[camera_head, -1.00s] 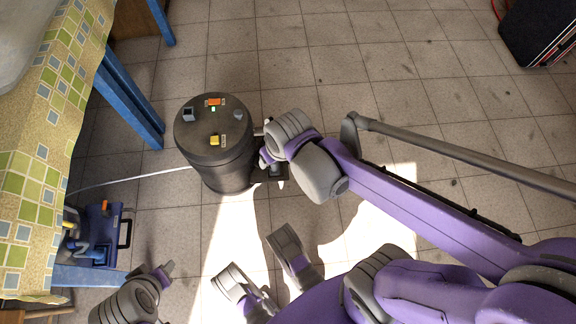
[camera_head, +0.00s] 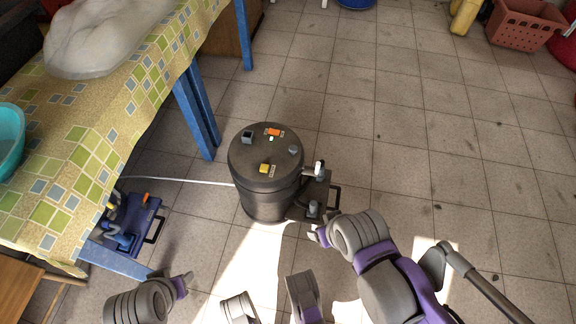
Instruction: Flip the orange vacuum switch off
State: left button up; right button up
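The vacuum is a dark grey cylinder (camera_head: 268,199) standing on the tiled floor in the middle of the head view. The switch's exact position is too small to tell. My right gripper (camera_head: 318,236) is low and right of the vacuum, apart from the orange switch; its fingers are mostly hidden by its own wrist. My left gripper (camera_head: 184,282) is at the lower left, away from the vacuum, and its finger opening is unclear.
The lid also carries a yellow switch (camera_head: 265,168) and grey knobs. A table with a patterned cloth (camera_head: 150,100) and blue legs stands left. A blue tool (camera_head: 130,222) lies under it. A pale hose crosses the floor. Open floor lies right; a red crate (camera_head: 522,28) is far right.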

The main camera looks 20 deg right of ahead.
aim_at(271, 131)
jog(key=i+j+u, duration=0.15)
jog(key=i, duration=0.3)
jog(key=i+j+u, duration=0.15)
jog(key=i, duration=0.35)
jog(key=l, duration=0.1)
